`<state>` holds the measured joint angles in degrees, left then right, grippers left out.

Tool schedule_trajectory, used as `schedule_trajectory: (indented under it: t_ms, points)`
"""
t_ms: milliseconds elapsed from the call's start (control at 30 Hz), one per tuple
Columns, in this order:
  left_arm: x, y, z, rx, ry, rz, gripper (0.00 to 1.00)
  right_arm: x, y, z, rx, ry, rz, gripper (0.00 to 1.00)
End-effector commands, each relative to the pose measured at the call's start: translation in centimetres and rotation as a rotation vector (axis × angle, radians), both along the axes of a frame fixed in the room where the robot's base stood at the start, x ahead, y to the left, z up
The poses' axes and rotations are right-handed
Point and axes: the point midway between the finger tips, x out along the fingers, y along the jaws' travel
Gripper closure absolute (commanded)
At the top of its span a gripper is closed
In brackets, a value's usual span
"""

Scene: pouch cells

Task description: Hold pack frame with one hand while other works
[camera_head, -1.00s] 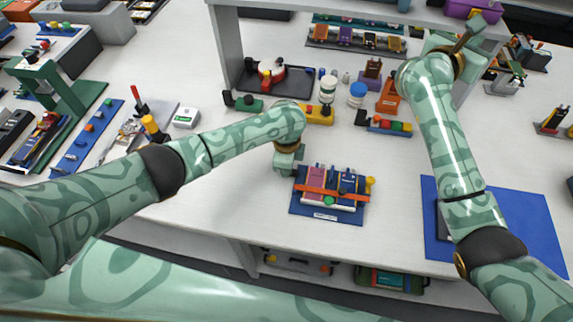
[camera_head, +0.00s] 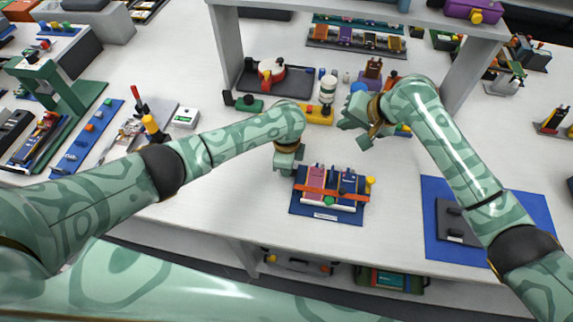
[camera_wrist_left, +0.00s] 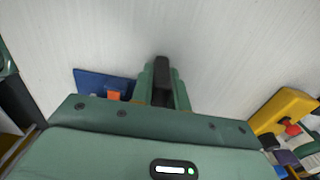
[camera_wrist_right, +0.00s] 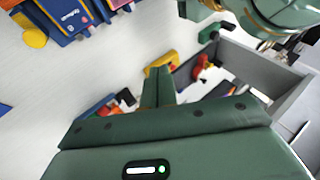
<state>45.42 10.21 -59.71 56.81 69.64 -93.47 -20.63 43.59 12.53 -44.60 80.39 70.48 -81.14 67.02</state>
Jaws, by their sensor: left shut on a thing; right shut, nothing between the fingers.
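The pack frame (camera_head: 325,212) is a blue tray on the middle of the table. It holds upright pink and dark blue pouch cells (camera_head: 348,183) under an orange strap (camera_head: 318,191), with a yellow knob at its right. My left gripper (camera_head: 288,166) is at its left edge. In the left wrist view the fingers (camera_wrist_left: 161,88) are shut on a dark piece beside the blue tray (camera_wrist_left: 90,82); I take it for part of the frame. My right gripper (camera_head: 350,120) is shut and empty above the table, behind and apart from the frame. The right wrist view shows the frame (camera_wrist_right: 72,20) at top left.
A grey shelf (camera_head: 228,50) spans the back. A blue mat (camera_head: 520,230) with a dark plate (camera_head: 455,228) lies right. Bare table surrounds the frame's front and right.

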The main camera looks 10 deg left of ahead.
Motion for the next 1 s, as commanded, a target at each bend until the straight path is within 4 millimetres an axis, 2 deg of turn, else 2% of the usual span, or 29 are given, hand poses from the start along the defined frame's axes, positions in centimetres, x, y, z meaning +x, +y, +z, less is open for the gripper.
schedule_trajectory:
  t_ms: [100,200,333,567,1000]
  points:
    - [0.0,0.0,0.0,-0.001,0.000,0.000,1.00,-1.0,-3.9,-2.2,-0.254,0.039,0.042,1.00]
    - [0.0,0.0,0.0,-0.001,0.000,0.000,1.00,-1.5,-6.6,-2.9,-0.410,0.065,0.058,1.00]
    - [0.0,0.0,0.0,-0.001,0.000,0.000,1.00,-1.9,-8.7,-3.2,-0.526,0.087,0.065,1.00]
    - [0.0,0.0,0.0,-0.001,-0.001,0.000,1.00,-2.1,-9.3,-4.8,-0.555,0.104,0.052,1.00]
    - [0.0,0.0,0.0,-0.001,-0.001,0.000,1.00,-2.1,-9.3,-11.1,-0.551,0.104,0.053,1.00]
